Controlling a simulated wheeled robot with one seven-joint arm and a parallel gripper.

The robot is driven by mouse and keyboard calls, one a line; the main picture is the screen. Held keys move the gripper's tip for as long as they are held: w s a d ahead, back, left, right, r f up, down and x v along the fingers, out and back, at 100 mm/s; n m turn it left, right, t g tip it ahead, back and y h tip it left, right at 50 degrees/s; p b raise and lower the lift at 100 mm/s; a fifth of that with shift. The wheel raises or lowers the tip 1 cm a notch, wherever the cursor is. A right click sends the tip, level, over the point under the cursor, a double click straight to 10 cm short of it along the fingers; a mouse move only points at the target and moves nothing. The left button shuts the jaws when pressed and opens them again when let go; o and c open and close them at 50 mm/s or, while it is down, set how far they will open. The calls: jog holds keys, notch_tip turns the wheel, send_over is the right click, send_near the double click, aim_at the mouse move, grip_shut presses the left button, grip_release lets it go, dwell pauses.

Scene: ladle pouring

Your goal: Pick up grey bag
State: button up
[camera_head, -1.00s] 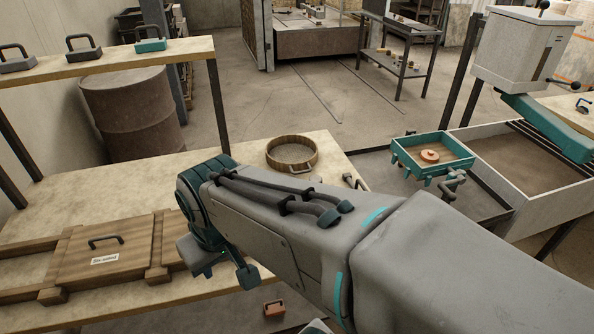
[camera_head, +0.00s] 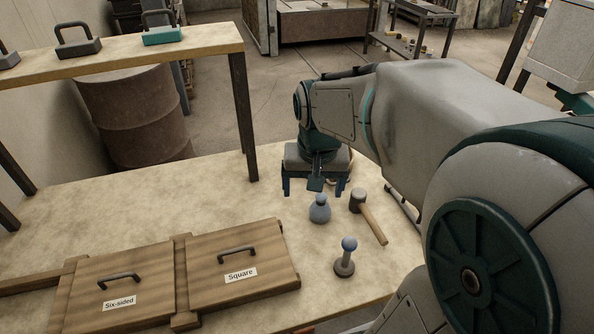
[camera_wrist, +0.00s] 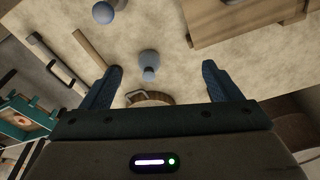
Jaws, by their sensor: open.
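The grey bag (camera_head: 319,210) is a small blue-grey pouch with a narrow neck and rounded top. It stands upright on the pale tabletop in the head view. My gripper (camera_head: 314,188) points down above the table, just behind and above the bag. In the wrist view my gripper (camera_wrist: 162,70) is open and empty. There the bag (camera_wrist: 149,62) appears between the lines of the two fingers, nearer the left one, and is not touched. How high the fingertips are above the table is hard to tell.
A mallet (camera_head: 368,215) lies right of the bag, and a blue-knobbed stamp (camera_head: 345,257) stands in front. Wooden lids labelled Six-sided (camera_head: 120,285) and Square (camera_head: 243,265) lie at left. A raised shelf (camera_head: 120,62) stands behind left. A round wooden-rimmed sieve (camera_wrist: 150,97) is partly hidden by my gripper.

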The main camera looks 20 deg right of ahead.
aim_at(321, 205)
jog(key=w+d+f+m, duration=0.1)
jog(key=w+d+f, duration=0.1)
jog(key=w+f, duration=0.1)
jog(key=w+d+f+m+g+b, duration=0.1)
jog(key=w+d+f+m, duration=0.1)
jog(key=w, duration=0.3)
jog(key=w+d+f+m+b, duration=0.1)
jog(key=w+d+f+m, duration=0.1)
jog(key=w+d+f, duration=0.1)
jog(key=shift+w+d+f+g, duration=0.3)
jog(key=shift+w+d+g, duration=0.15)
jog(key=shift+w, duration=0.2)
jog(key=shift+m, duration=0.3)
notch_tip(321, 205, down, 8)
jog(key=shift+w+f, duration=0.1)
jog(key=shift+f, duration=0.15)
jog(key=shift+w+f+p, duration=0.1)
jog(key=shift+f+p, duration=0.3)
jog(key=shift+f, duration=2.3)
jog(key=c, duration=1.1)
